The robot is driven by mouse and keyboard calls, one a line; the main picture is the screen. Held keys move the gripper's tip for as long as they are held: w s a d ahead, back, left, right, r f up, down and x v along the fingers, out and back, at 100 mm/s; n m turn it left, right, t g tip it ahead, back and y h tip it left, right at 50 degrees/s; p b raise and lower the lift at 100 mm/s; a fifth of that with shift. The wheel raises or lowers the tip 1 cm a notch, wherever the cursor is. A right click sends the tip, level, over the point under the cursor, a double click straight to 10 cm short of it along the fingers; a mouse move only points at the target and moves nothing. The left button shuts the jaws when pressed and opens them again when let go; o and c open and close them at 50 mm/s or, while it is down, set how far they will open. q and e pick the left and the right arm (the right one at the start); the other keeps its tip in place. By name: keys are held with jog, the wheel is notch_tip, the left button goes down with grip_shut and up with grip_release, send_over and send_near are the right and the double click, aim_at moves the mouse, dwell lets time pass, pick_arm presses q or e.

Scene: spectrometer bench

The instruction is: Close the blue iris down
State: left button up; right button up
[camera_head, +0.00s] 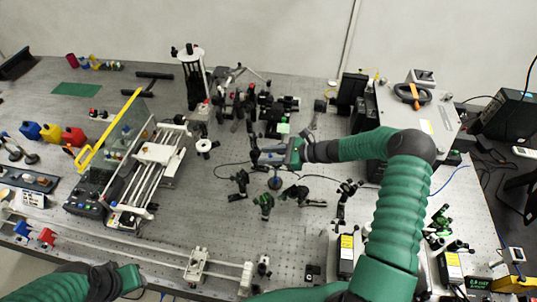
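My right gripper (268,157) reaches in from the right over the middle of the bench and points left. A small bluish mount, likely the blue iris (275,183), stands on the breadboard right at the fingers, with its round foot showing just below them. The fingers hide its upper part, and I cannot tell whether they touch it or how far the iris is open. The finger gap is too small to read. My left gripper (130,279) is low at the bottom left, far from the iris, and its fingers are not clear.
Dark optic mounts (265,203) stand close below the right gripper, and a cluster of optics (240,100) stands behind it. A grey instrument box (420,115) is at the right. A rail stage (155,165) and yellow-edged clear panel (108,130) are at the left.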

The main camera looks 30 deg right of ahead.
jog(key=c, duration=0.5)
grip_shut()
jog(key=shift+s+d+f, duration=0.1)
jog(key=shift+d, duration=0.35)
jog(key=shift+a+p, duration=0.15)
jog(key=shift+p, duration=0.25)
jog(key=shift+a+g+h+p, duration=0.25)
jog(key=shift+g+h+p, duration=0.15)
jog(key=shift+g+h, duration=0.2)
jog(key=shift+w+a+f+h, duration=0.15)
jog(key=shift+w+a+h, duration=0.05)
jog(key=shift+h, duration=0.2)
jog(key=shift+w+f, duration=0.1)
jog(key=shift+f, duration=0.1)
jog(key=shift+a+f, duration=0.1)
jog(key=shift+o, duration=1)
grip_release()
jog(key=o, duration=0.4)
jog(key=shift+d, duration=0.25)
